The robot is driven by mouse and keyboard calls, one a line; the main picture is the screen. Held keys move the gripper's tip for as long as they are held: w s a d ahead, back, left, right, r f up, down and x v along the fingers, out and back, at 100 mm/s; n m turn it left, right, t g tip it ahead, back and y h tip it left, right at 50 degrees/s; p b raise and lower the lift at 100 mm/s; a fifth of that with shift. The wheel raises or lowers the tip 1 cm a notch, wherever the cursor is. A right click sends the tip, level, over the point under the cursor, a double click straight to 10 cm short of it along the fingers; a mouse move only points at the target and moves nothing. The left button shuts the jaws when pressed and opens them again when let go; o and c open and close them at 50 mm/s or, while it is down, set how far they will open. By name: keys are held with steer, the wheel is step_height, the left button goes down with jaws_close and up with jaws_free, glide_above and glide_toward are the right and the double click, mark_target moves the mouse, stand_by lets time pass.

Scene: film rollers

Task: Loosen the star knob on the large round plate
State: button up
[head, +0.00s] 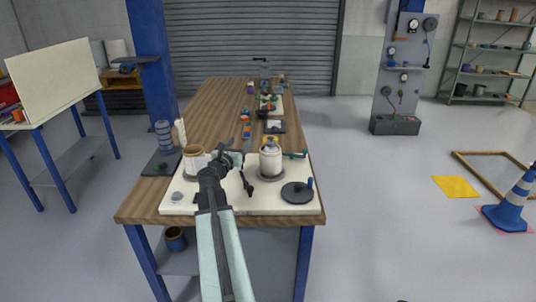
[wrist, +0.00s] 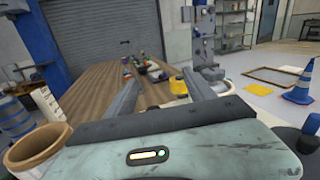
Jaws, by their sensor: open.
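A dark round plate (head: 297,193) lies at the front right of a cream board (head: 230,203) on the wooden bench. A blue upright peg or handle (head: 310,184) stands at its edge. I cannot make out a star shape on any knob. A white roller (head: 270,158) with a small top stands on a grey round base behind the plate. A brown-rimmed roller (head: 194,160) stands to the left, also near the left edge of the wrist view (wrist: 35,148). My gripper (head: 233,157) is open above the board, between the two rollers and apart from the dark plate. The wrist view shows its fingers (wrist: 160,92) spread and empty.
A blue ribbed spool (head: 164,134) stands on a dark mat at the bench's left. Several small items line the bench's far part. A pale small knob (head: 177,196) sits at the board's front left. A striped blue cone (head: 512,205) stands on the floor at right.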

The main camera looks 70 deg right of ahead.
mark_target(274, 141)
steer(key=s+d+f+m+g, duration=0.1)
steer(key=s, duration=0.2)
steer(key=s+d+f+m+g, duration=0.1)
steer(key=s, duration=0.2)
steer(key=s+d+f+m+g+b, duration=0.1)
steer(key=s, duration=0.2)
steer(key=shift+s+d+y, duration=0.2)
steer(key=shift+d+y, duration=0.1)
steer(key=shift+d+r, duration=0.15)
steer(key=shift+d, duration=0.35)
steer(key=d, duration=0.6)
steer(key=shift+s+d, duration=0.4)
steer(key=shift+a, duration=0.1)
jaws_close()
